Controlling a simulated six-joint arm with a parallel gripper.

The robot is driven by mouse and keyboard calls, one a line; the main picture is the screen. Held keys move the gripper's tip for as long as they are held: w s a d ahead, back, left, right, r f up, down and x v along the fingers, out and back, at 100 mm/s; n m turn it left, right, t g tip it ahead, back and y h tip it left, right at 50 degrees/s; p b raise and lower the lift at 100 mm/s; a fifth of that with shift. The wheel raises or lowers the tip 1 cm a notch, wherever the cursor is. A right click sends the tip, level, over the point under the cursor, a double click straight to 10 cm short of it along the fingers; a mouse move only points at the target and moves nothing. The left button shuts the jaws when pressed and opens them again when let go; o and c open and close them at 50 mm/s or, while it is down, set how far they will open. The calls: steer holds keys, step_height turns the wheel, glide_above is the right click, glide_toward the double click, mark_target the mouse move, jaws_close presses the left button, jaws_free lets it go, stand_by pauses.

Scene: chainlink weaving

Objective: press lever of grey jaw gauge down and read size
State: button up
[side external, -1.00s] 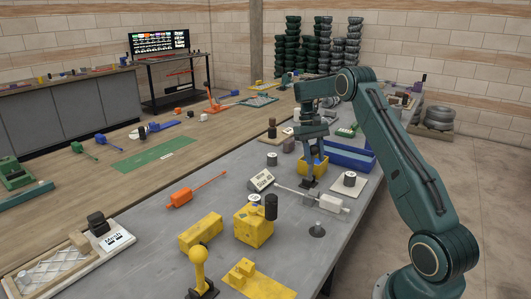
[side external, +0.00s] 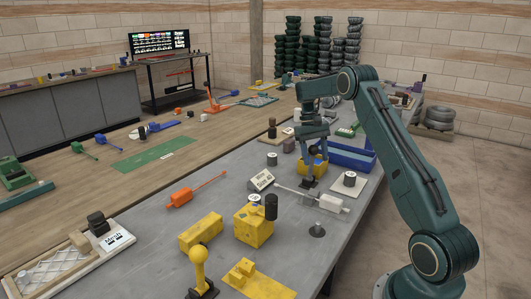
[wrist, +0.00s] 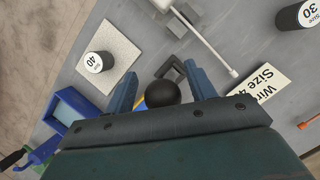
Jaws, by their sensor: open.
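My gripper (wrist: 161,76) points down over the grey table, its two blue-grey fingers spread. A round black knob (wrist: 162,93) shows between the fingers in the wrist view; I take it for the lever's end. Just beyond it is a dark grey bracket-shaped piece (wrist: 174,73), probably the gauge's jaw, which appears as a dark foot (side external: 308,184) below my gripper (side external: 311,172) in the side view. The lever's shaft and most of the gauge body are hidden. Whether a finger touches the knob I cannot tell. A tilted "Wire Size" sign (wrist: 259,90) stands nearby; its number is partly cut off.
A white block with a rod (side external: 332,203) and a "40" spool on a pale plate (wrist: 97,62) lie close by. A yellow block (side external: 320,167) and blue tray (side external: 352,156) sit behind the gripper. Yellow blocks (side external: 202,232) stand nearer the camera.

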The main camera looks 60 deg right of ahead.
steer(key=shift+s+a+f+t, duration=0.1)
steer(key=shift+s+f+t, duration=0.35)
steer(key=shift+s+f, duration=0.6)
steer(key=shift+s+d+f+t, duration=0.1)
steer(key=shift+s+f+t, duration=0.4)
steer(key=shift+s, duration=0.95)
steer(key=shift+s+a+f+t, duration=0.1)
steer(key=shift+s+f+t, duration=0.35)
steer(key=shift+s+f, duration=0.6)
steer(key=shift+s+a+f+t, duration=0.1)
steer(key=shift+s+f+t, duration=0.4)
steer(key=shift+t, duration=0.4)
steer(key=shift+s+r, duration=0.1)
steer(key=shift+r, duration=0.05)
step_height(320, 180, up, 14)
steer(key=s+d, duration=0.1)
steer(key=d, duration=0.2)
steer(key=a+r+n+t+h, duration=0.1)
steer(key=a+r, duration=0.3)
steer(key=a, duration=0.9)
steer(key=s+a+r+n+t+h, duration=0.1)
steer(key=a+r+n, duration=0.2)
steer(key=a, duration=1)
steer(key=shift+a+r, duration=0.4)
steer(key=shift+r, duration=0.85)
